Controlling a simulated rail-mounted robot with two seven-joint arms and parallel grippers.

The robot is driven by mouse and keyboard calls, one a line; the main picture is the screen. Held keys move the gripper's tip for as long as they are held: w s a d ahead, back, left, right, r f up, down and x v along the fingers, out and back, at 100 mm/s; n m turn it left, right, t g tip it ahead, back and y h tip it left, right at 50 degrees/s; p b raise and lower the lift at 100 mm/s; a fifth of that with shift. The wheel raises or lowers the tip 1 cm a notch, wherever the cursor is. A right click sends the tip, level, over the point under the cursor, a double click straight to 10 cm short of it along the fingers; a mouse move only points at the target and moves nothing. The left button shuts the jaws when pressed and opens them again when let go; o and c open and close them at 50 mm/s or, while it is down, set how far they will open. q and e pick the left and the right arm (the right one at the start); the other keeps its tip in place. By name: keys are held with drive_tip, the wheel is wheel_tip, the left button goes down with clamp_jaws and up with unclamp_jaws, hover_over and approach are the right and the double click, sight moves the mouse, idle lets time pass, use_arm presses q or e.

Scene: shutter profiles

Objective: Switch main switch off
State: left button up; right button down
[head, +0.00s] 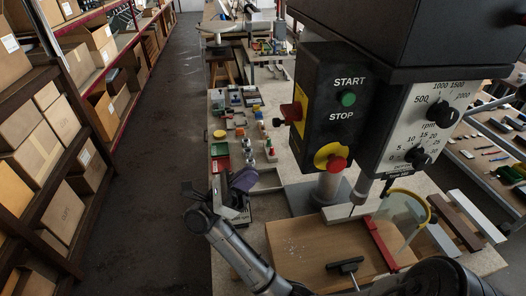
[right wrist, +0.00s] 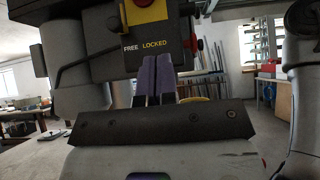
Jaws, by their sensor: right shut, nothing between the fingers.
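The main switch (head: 291,113) is a red knob on a yellow plate on the left side of the black control box (head: 331,120). In the right wrist view its yellow plate (right wrist: 143,12) is cut off by the top edge, so the knob's position is hard to tell. My right gripper (head: 243,180) has purple fingers, shut and empty, left of and below the control box, apart from the switch. The shut fingers (right wrist: 153,78) also show in the right wrist view, below the "FREE LOCKED" label (right wrist: 145,47). My left gripper is not in view.
The box front has a green start button (head: 348,99) and a red stop button (head: 337,164) on yellow. A dial panel (head: 424,128) stands to the right. Small parts and bins lie on the bench behind my gripper. A wooden block (head: 310,244) lies in front.

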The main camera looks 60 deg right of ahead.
drive_tip(key=p, duration=0.4)
approach(295, 120)
drive_tip(key=s+d, duration=0.3)
wheel_tip(295, 120, up, 4)
drive_tip(key=shift+s+a+r+p, duration=0.1)
drive_tip(key=shift+r+p, duration=0.05)
drive_tip(key=shift+p, duration=0.6)
drive_tip(key=shift+s+a+r+n+t+h, duration=0.1)
drive_tip(key=shift+n+t+h, duration=0.7)
drive_tip(key=shift+n, duration=0.5)
